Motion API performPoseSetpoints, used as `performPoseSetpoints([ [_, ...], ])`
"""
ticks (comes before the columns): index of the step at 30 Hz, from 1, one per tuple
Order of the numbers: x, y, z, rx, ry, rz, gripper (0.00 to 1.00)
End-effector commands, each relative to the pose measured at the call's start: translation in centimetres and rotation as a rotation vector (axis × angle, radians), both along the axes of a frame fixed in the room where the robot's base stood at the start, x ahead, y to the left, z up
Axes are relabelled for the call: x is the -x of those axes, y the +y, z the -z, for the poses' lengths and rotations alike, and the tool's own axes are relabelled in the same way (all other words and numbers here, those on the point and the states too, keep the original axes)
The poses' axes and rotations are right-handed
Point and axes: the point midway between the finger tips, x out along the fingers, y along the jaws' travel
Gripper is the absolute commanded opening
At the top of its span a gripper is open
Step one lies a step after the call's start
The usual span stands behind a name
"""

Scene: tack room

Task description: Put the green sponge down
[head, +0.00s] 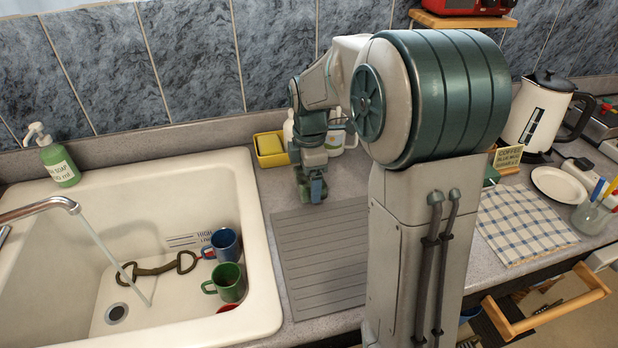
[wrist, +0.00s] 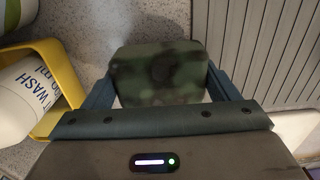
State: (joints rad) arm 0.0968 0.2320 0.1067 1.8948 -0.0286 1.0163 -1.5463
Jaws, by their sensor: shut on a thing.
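My gripper (head: 310,190) is shut on the green sponge (wrist: 158,73), which has dark blotches and spans the space between the two blue fingers in the wrist view. In the head view the gripper points down low over the counter, just behind the grey ribbed drying mat (head: 322,262). The mat also shows at the upper right of the wrist view (wrist: 260,45). In the head view the sponge is mostly hidden by the fingers. I cannot tell whether it touches the counter.
A yellow holder (head: 271,161) stands left of my gripper, close to it, with a white bottle (wrist: 28,100) near it. The sink (head: 258,300) holds a blue mug (head: 225,245) and a green mug (head: 230,283); water runs. A checked cloth (head: 525,225) lies right.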

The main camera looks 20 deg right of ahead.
Motion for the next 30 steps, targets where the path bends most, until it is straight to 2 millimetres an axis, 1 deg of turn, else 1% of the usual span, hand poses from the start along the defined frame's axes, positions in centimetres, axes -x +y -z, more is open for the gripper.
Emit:
performPoseSetpoints([
  [3, 0.0, 0.0, 0.7, 0.0, 0.0, 0.0, 0.69],
  [10, 0.0, 0.0, 0.8, 0.0, -0.001, 0.0, 0.69],
  [18, 0.0, 0.0, 1.6, 0.0, 0.0, 0.0, 0.69],
  [19, 0.0, 0.0, 1.6, 0.0, 0.0, 0.0, 0.84],
  [21, 0.0, 0.0, 1.5, 0.0, 0.0, 0.0, 1.0],
  [27, 0.0, 0.0, 1.5, 0.0, 0.0, 0.0, 1.0],
  [30, 0.0, 0.0, 0.9, 0.0, -0.001, 0.0, 1.0],
])
